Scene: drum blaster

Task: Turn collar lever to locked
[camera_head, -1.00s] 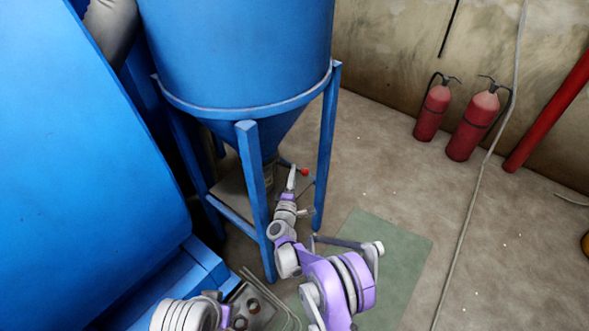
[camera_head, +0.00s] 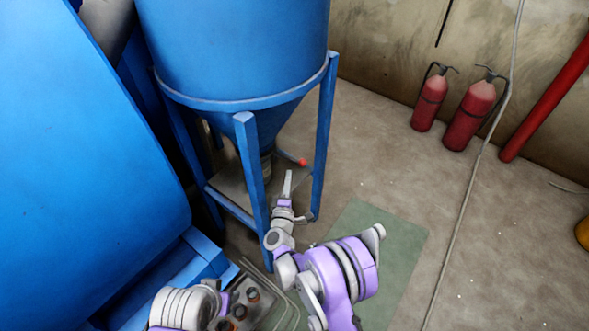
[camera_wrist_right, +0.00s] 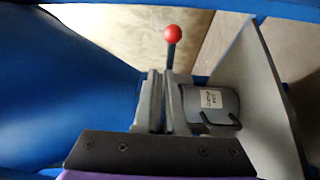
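The collar lever has a red knob (camera_head: 302,162) on a dark stem. It sticks out to the right below the blue hopper's cone. In the right wrist view the red knob (camera_wrist_right: 172,33) stands at top centre, with its stem running down behind the finger tips. The grey collar or outlet cylinder (camera_wrist_right: 210,103) with a pale label is right of the fingers. My right gripper (camera_head: 287,182) points toward the lever, just short of it in the head view. Its fingers (camera_wrist_right: 164,100) look closed together, with nothing seen held. Contact with the stem cannot be judged.
The blue hopper (camera_head: 235,50) stands on blue legs (camera_head: 250,170) close around the right gripper. A large blue machine body (camera_head: 80,170) fills the left. Two red extinguishers (camera_head: 468,115) stand by the wall. The floor (camera_head: 390,160) to the right is open.

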